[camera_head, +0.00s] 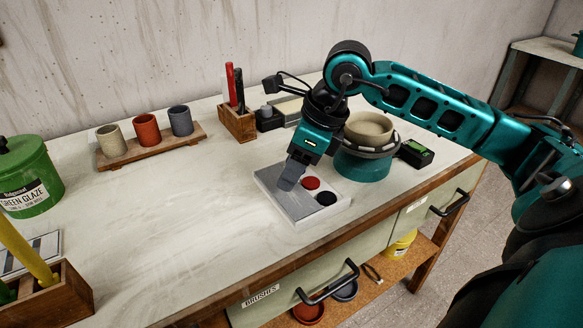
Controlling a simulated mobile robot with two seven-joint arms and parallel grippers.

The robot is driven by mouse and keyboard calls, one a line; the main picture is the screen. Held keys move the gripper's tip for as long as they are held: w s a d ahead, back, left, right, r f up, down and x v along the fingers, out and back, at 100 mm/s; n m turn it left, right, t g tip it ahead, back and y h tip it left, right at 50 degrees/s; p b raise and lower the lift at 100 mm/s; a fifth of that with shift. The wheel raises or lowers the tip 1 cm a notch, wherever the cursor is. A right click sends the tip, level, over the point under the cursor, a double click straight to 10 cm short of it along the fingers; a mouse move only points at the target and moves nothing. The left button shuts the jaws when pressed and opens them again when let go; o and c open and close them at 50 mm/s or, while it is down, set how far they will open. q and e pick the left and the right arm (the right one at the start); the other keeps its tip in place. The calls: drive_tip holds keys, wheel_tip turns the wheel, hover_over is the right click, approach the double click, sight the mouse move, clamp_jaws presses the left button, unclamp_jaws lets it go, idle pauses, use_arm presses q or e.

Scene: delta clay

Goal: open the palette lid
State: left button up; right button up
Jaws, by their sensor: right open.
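The palette (321,211) is a flat, pale grey square slab lying on the worktop near its front edge. A red round well (311,183) and a dark round well (326,198) show on its right side. I cannot tell whether the fingertips touch the palette. My left gripper is not in view.
A teal pottery wheel (361,166) with a beige bowl (369,129) stands close behind the palette. A wooden holder (237,123) and three cups on a wooden board (152,152) stand farther back. A green glaze bucket (27,178) is at left. The worktop's left middle is clear.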

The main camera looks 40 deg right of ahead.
use_arm(q)
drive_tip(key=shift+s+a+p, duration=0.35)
drive_tip(key=shift+p, duration=0.2)
use_arm(e)
drive_tip(key=v, duration=1.2)
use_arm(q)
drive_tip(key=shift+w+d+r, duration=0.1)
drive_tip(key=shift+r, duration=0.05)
use_arm(e)
drive_tip(key=shift+s, duration=0.15)
